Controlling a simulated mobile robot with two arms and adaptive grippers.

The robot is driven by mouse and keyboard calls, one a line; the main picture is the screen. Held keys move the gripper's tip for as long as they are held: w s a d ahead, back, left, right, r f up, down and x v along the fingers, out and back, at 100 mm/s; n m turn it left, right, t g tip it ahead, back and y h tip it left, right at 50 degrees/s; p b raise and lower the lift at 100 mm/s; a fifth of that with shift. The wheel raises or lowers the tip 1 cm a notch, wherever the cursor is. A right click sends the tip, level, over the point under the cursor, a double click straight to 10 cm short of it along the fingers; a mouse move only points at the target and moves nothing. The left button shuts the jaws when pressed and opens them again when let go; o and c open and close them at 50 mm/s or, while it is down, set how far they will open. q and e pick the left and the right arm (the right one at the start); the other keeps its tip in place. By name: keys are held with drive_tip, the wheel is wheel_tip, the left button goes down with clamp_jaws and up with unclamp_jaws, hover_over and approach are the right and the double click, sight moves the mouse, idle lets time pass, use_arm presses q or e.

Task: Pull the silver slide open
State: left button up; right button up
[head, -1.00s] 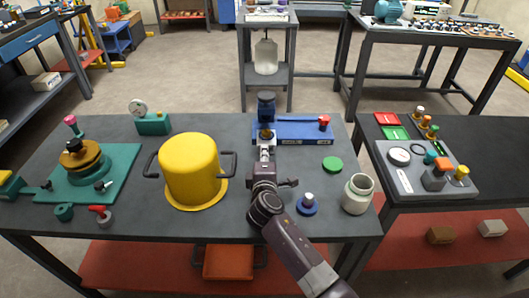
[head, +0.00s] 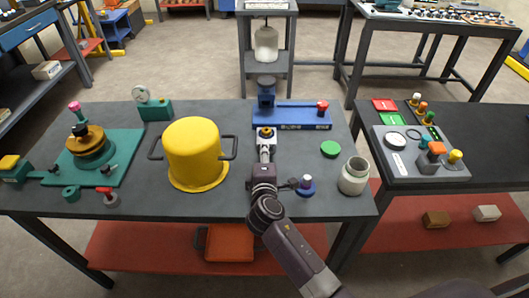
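The blue press-like fixture (head: 291,115), with a blue post and a red knob, stands at the back of the grey table. The small silver slide (head: 265,132), with an orange and dark piece on top, sticks out from the near side of the fixture below the post. My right gripper (head: 265,146) reaches it from the front, fingers close together at its near end. The fingers seem shut on it, though they hide the exact contact. My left gripper is not in view.
A yellow pot (head: 194,152) stands left of my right arm. A blue knob piece (head: 305,187), a green disc (head: 330,149) and a pale jar (head: 354,175) stand to its right. A teal fixture (head: 95,155) is at far left.

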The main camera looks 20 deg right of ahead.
drive_tip(key=shift+s, duration=0.15)
drive_tip(key=shift+s+a, duration=0.15)
drive_tip(key=shift+s, duration=0.15)
drive_tip(key=v, duration=1.1)
drive_tip(key=shift+r, duration=0.15)
